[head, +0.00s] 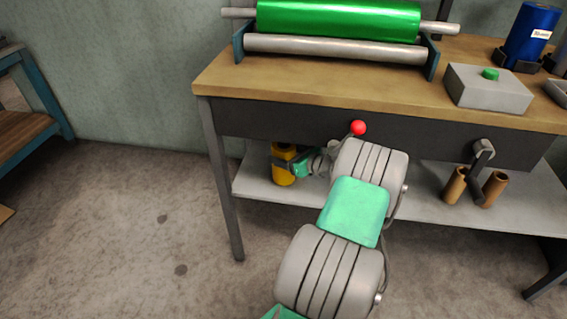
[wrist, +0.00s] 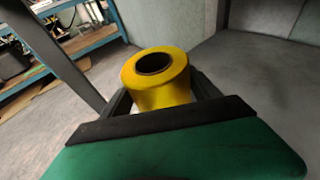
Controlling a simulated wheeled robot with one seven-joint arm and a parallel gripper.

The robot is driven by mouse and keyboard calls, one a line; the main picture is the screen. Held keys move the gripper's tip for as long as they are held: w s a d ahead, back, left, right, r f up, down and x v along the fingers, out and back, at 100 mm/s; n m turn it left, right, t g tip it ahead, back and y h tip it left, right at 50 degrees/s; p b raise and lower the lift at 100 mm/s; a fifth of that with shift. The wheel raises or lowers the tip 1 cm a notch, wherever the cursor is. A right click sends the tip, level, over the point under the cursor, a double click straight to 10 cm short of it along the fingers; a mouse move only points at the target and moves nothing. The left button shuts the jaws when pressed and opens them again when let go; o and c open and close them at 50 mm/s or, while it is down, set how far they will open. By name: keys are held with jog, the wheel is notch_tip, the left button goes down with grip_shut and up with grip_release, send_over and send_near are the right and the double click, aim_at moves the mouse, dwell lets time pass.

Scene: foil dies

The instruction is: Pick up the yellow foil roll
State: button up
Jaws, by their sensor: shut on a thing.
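The yellow foil roll (head: 284,172) stands upright at the left end of the grey lower shelf under the workbench in the head view. In the wrist view the yellow foil roll (wrist: 160,76) shows its round top and dark core hole. My gripper (head: 300,164) reaches in under the bench top from the right and is shut on the roll. In the wrist view the dark fingers of my gripper (wrist: 158,98) lie on both sides of the roll. The roll's lower part is hidden in the wrist view, and I cannot tell whether its base touches the shelf.
The wooden bench top (head: 330,84) and its dark front panel (head: 280,123) are just above my arm. A bench leg (head: 225,185) stands left of the roll. Brown tubes (head: 494,188) stand on the shelf (head: 400,205) to the right. A red knob (head: 358,128) is close to my arm.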

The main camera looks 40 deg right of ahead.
jog(key=shift+r, duration=0.1)
jog(key=c, duration=0.6)
jog(key=shift+r+p, duration=0.4)
jog(key=shift+p, duration=0.5)
jog(key=shift+c, duration=0.2)
